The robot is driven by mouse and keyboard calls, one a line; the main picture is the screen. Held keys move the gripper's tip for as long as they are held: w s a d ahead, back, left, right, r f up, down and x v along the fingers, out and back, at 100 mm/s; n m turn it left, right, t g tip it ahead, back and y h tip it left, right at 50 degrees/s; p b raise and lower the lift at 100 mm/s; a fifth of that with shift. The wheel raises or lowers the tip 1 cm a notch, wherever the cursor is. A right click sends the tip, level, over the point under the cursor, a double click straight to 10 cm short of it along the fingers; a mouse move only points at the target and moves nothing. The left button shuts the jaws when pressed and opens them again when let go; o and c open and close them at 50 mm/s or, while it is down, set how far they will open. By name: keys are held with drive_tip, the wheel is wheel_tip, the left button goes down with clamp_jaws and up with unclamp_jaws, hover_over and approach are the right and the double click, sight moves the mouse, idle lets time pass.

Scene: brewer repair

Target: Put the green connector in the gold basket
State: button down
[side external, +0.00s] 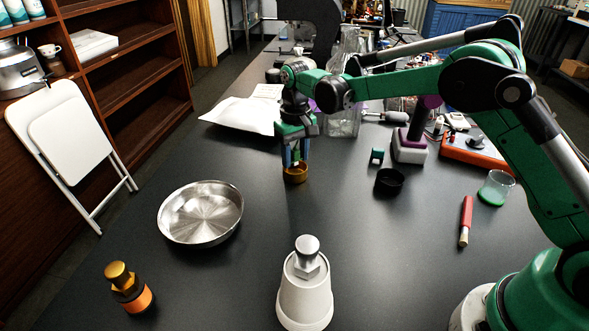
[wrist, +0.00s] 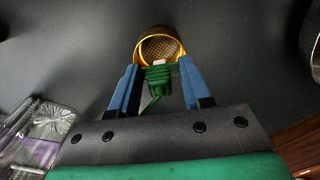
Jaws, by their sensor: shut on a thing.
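The green connector (wrist: 158,76) sits between the blue fingers of my gripper (wrist: 160,72) in the wrist view. My gripper is shut on it. The gold basket (wrist: 160,46), a round cup with a mesh floor, lies right at the fingertips, just beyond the connector. Part of the connector overlaps the basket's near rim; I cannot tell whether they touch. In the side view my gripper (side external: 294,160) points down at the gold basket (side external: 295,175), which appears to be on the dark table.
A steel bowl (side external: 201,213) stands at the front left, and a white cone with a metal knob (side external: 305,290) at the front. A glass vessel (side external: 343,115) stands behind my gripper.

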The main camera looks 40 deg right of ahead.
sight(295, 150)
drive_tip(key=shift+c, duration=1.5)
unclamp_jaws()
drive_tip(key=shift+r, duration=3.5)
